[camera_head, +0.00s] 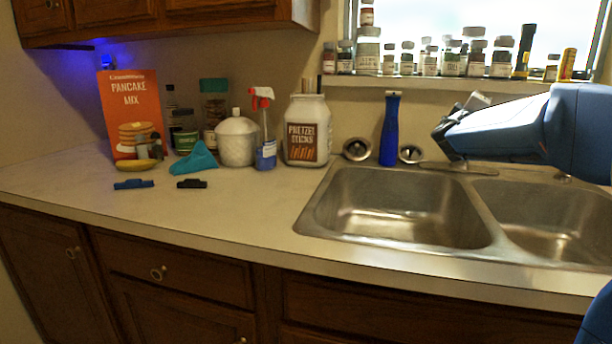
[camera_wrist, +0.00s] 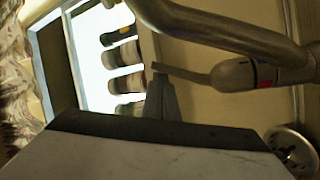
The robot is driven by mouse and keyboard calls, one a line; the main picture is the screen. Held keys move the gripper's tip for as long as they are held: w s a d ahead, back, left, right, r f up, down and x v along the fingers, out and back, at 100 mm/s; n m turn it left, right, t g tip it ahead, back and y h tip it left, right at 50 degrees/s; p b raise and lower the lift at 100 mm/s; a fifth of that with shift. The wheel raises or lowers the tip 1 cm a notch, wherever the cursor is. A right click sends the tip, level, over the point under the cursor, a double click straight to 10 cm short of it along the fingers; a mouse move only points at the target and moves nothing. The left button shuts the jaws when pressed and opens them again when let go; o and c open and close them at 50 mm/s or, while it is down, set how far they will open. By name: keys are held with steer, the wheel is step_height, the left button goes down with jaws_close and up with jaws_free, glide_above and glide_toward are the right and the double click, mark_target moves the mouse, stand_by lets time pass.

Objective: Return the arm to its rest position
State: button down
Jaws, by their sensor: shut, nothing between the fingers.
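My gripper (camera_head: 446,142) is at the right of the head view, at the end of my blue arm reaching in from the right edge. It is shut and empty, above the back edge of the sink and in front of the wall. In the wrist view a metal faucet pipe (camera_wrist: 235,32) and its grey handle (camera_wrist: 262,75) show close by. I cannot tell whether the gripper touches them. In the head view my arm hides most of the faucet.
A double sink (camera_head: 400,205) lies below the arm. Several bottles stand on the windowsill (camera_head: 440,82). A blue bottle (camera_head: 390,130) stands behind the sink. A pretzel jar (camera_head: 307,130), spray bottle (camera_head: 266,152) and pancake mix box (camera_head: 132,110) stand left.

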stand_by(0.3)
steer(key=s+a, duration=0.5)
steer(key=a, duration=0.3)
steer(key=w+d, duration=0.5)
steer(key=d, duration=0.3)
steer(key=w+a+r, duration=0.1)
steer(key=w+a, duration=0.1)
steer(key=w, duration=0.1)
steer(key=w+a+r, duration=0.1)
steer(key=shift+w+r, duration=0.15)
steer(key=shift+r, duration=0.15)
steer(key=v, duration=1)
steer(key=shift+w+a, duration=0.2)
steer(key=shift+a, duration=0.1)
stand_by(0.3)
